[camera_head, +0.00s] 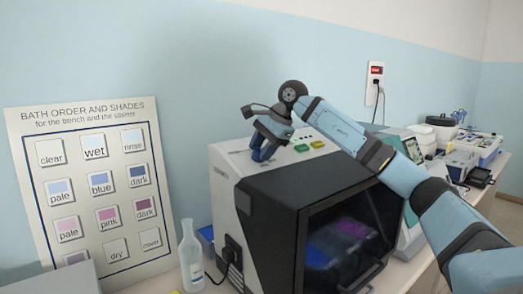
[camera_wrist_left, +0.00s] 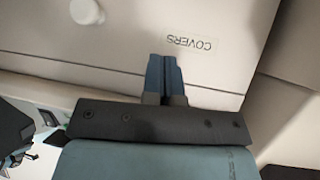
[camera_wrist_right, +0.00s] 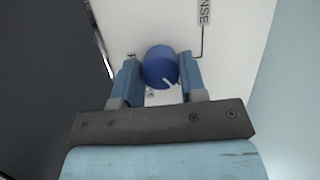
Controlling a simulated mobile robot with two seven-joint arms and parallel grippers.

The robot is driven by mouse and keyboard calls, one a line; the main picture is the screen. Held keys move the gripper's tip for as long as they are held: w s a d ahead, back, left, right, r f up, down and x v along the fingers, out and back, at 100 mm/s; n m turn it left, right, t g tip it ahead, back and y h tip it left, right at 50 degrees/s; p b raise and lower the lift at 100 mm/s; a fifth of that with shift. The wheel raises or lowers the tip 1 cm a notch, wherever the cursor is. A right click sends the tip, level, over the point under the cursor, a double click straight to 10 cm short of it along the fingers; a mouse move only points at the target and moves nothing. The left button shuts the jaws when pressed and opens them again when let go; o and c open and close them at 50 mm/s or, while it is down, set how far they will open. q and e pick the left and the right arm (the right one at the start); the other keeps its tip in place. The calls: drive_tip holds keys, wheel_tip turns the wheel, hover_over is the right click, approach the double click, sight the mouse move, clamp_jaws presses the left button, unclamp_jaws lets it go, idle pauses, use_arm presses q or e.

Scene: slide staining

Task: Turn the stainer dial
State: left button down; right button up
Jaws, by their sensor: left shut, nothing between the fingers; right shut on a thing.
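The stainer (camera_head: 300,200) is a white and black machine with a dark front window on the bench. My right gripper (camera_wrist_right: 157,82) is shut on the dial, one finger on each side. In the head view my right gripper (camera_head: 262,150) points down at the top of the stainer and hides the dial. My left gripper (camera_wrist_left: 165,75) is shut and empty in front of a pale panel marked COVERS (camera_wrist_left: 192,43). It is not in the head view.
A chart of bath shades (camera_head: 90,185) leans on the wall at left. More lab devices (camera_head: 455,150) fill the bench at right.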

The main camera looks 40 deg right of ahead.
drive_tip(key=m+t, duration=0.1)
drive_tip(key=m, duration=0.2)
drive_tip(key=m+t, duration=0.1)
drive_tip(key=m, duration=0.2)
drive_tip(key=shift+f+m+h+b, duration=0.1)
drive_tip(key=shift+m+h+b, duration=0.2)
drive_tip(key=shift+h+b, duration=0.1)
drive_tip(key=m+h, duration=0.1)
drive_tip(key=m, duration=0.2)
drive_tip(key=m+t, duration=0.1)
drive_tip(key=m, duration=0.2)
drive_tip(key=shift+a+m+h, duration=0.15)
drive_tip(key=shift+m+h, duration=0.25)
drive_tip(key=o, duration=0.9)
drive_tip(key=shift+s, duration=0.1)
drive_tip(key=shift+s+r, duration=0.2)
drive_tip(key=shift+r, duration=0.15)
drive_tip(key=b+v, duration=0.1)
drive_tip(key=v, duration=1.2)
drive_tip(key=shift+s+f, duration=0.1)
